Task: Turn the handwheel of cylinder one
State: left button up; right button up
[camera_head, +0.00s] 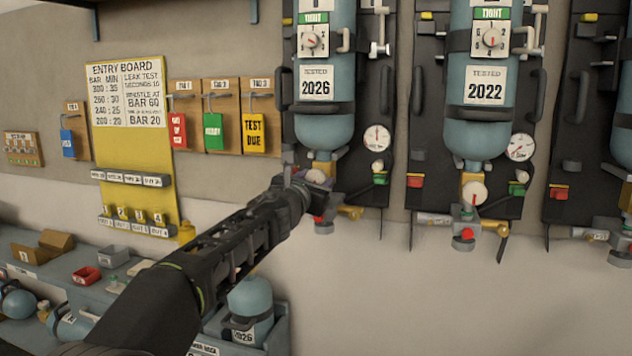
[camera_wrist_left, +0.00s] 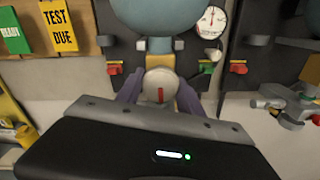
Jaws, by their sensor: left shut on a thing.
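Cylinder one (camera_head: 323,135) is the blue cylinder of the leftmost set, marked "TESTED 2026", hanging valve-down on a black backplate. Its pale round handwheel (camera_head: 317,175) sits below the neck, partly hidden by my gripper. In the left wrist view the handwheel (camera_wrist_left: 160,86) faces me, with its red mark pointing about straight up and down. My left gripper (camera_head: 310,181) is at the wheel, shut on it, with one dark finger on each side. My right gripper is in neither view.
A second set with a "2022" cylinder (camera_head: 483,130) hangs to the right. A pressure gauge (camera_head: 376,138) is beside cylinder one. A yellow entry board (camera_head: 130,215) and hanging tags are on the left wall. A bench (camera_head: 70,285) with trays stands below left.

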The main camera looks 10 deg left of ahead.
pick_arm(q)
jog(key=shift+m, duration=0.3)
jog(key=o, duration=1.4)
jog(key=s+b, duration=0.2)
jog(key=s, duration=0.5)
jog(key=shift+s+a, duration=0.25)
jog(key=shift+s, duration=0.15)
